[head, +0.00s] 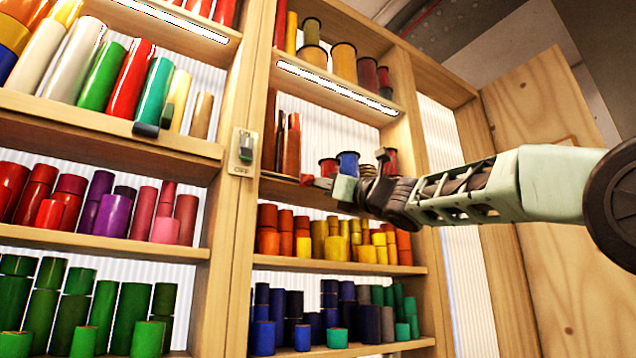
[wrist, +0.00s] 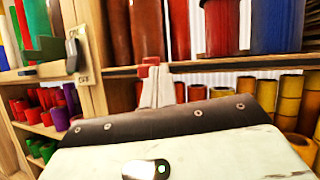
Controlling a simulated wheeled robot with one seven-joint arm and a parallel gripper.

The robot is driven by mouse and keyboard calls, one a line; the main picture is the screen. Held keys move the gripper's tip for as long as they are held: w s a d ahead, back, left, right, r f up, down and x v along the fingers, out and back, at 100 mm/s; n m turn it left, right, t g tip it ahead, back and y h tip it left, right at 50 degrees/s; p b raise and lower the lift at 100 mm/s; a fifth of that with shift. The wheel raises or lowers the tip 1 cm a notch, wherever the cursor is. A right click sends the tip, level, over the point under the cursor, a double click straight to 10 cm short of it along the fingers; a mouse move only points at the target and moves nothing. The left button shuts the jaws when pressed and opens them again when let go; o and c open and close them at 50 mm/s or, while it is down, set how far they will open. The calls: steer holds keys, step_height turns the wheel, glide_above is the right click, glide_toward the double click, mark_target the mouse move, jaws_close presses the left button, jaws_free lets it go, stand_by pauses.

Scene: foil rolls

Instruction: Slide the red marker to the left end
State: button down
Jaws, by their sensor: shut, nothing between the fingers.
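The small red marker (head: 307,180) is at the front edge of the middle shelf, in the right-hand bay, a little right of the wooden post. In the wrist view the red marker (wrist: 149,62) shows against the dark strip along the shelf edge. My gripper (head: 322,183) reaches in from the right, with its tips at the marker. In the wrist view my gripper (wrist: 154,78) has its pale fingers together, directly below and in front of the red piece. I cannot tell whether they touch it. The fingers hide part of the strip.
A switch plate marked OFF (head: 245,152) is on the post (head: 232,220) left of the marker. Colored rolls stand behind the strip, including a blue roll (head: 348,163). Yellow and orange rolls (head: 338,248) fill the shelf below. A plywood panel (head: 550,120) stands at right.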

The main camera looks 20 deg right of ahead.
steer(key=shift+s+a+b, duration=0.15)
steer(key=shift+a+b, duration=0.1)
steer(key=shift+a, duration=0.3)
steer(key=shift+s+a+b, duration=0.15)
steer(key=shift+a+b, duration=0.05)
steer(key=shift+a, duration=0.45)
steer(key=shift+s+a+b, duration=0.2)
steer(key=shift+a+b, duration=0.15)
steer(key=shift+a, duration=0.45)
steer(key=shift+s+a+b, duration=0.25)
steer(key=shift+a+b, duration=0.15)
steer(key=shift+a, duration=0.4)
steer(key=shift+s+a+b, duration=0.2)
steer(key=shift+a+b, duration=0.15)
steer(key=shift+a, duration=0.55)
steer(key=shift+s+a, duration=0.15)
steer(key=shift+a, duration=0.3)
steer(key=shift+d, duration=0.15)
steer(key=shift+s+b, duration=0.1)
steer(key=shift+b, duration=0.2)
steer(key=shift+s+d+b, duration=0.2)
steer(key=shift+s, duration=0.5)
steer(key=shift+s+d+b, duration=0.2)
steer(key=shift+s+b, duration=0.05)
steer(key=shift+s, duration=0.4)
steer(key=shift+s+d+b, duration=0.2)
steer(key=shift+s, duration=0.5)
